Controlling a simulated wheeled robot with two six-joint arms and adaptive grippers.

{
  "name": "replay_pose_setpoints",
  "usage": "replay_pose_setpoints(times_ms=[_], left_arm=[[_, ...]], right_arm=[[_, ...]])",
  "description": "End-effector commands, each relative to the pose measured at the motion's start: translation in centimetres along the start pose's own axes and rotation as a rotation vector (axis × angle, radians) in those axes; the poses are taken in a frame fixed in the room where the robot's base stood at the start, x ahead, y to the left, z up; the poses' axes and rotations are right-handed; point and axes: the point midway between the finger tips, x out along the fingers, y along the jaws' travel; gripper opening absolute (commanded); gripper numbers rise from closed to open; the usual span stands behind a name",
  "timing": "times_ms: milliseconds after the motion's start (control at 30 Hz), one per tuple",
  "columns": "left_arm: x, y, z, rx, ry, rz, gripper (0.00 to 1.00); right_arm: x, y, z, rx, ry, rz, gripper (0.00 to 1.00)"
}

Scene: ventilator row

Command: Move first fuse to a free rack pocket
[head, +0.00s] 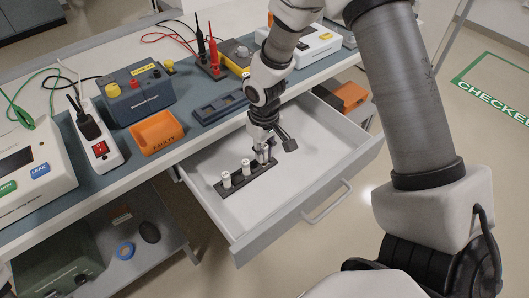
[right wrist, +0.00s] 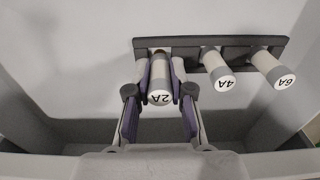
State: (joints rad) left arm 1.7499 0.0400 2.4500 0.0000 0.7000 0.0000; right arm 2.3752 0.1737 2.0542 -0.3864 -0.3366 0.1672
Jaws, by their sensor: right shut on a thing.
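My right gripper (head: 265,158) is shut on a white fuse with a grey end marked 2A (right wrist: 160,96), inside the open drawer. That fuse stands at one end of a dark rack (head: 232,189); in the right wrist view its lower end meets the rack (right wrist: 188,44). I cannot tell whether it is fully seated. Two other white fuses stand in the same rack, marked 4A (right wrist: 218,70) and 6A (right wrist: 272,68). A dark holder with two empty-looking pockets (head: 203,118) lies on the bench mat. My left gripper is not in view.
The drawer's front wall (head: 300,205) and handle (head: 328,203) border the rack area. An orange FAULTY bin (head: 157,133), a blue tester (head: 140,95) and a power strip (head: 101,146) stand on the bench. The drawer floor right of the rack is clear.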

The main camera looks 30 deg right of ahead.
Motion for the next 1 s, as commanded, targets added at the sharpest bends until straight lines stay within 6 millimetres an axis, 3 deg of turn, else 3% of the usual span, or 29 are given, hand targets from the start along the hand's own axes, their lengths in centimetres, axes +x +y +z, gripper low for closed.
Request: replay_pose_setpoints(times_ms=[633,1000], left_arm=[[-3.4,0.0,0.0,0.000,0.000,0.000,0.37],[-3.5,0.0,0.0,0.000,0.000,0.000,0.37]], right_arm=[[-3.4,0.0,0.0,0.000,0.000,0.000,0.00],[-3.5,0.0,0.0,0.000,0.000,0.000,0.00]])
